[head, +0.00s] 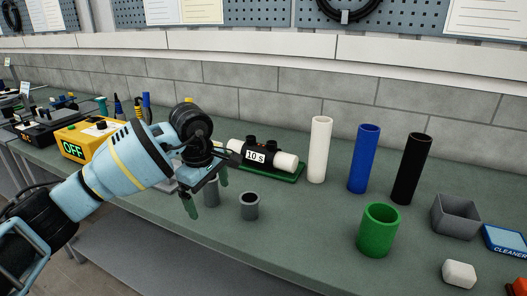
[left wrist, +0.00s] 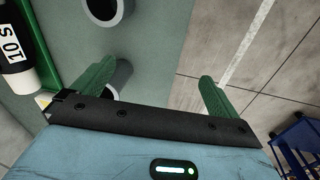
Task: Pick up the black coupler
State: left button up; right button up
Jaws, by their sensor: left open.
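A black fitting (head: 264,148) with a "10 S" label sits around a white pipe on a green base; it also shows at the left edge of the left wrist view (left wrist: 14,52). Two short grey couplers stand on the bench, one (head: 250,206) in the open and one (head: 211,192) partly hidden by my gripper. They also show in the left wrist view (left wrist: 105,12), the nearer one (left wrist: 122,76) behind the left-hand finger. I see no separate short coupler that is clearly black. My left gripper (head: 206,190) is open and empty above the bench, fingers pointing down. My right gripper is not in view.
White (head: 320,150), blue (head: 364,158) and black (head: 411,168) tall tubes stand to the right. A green cup (head: 379,230), grey bin (head: 456,216), white block (head: 459,273) and cleaner box (head: 507,240) are further right. A yellow box (head: 92,136) reading OFF stands left.

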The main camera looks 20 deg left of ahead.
aim_at(265, 157)
jog(key=i+l, duration=0.15)
jog(key=i, duration=0.95)
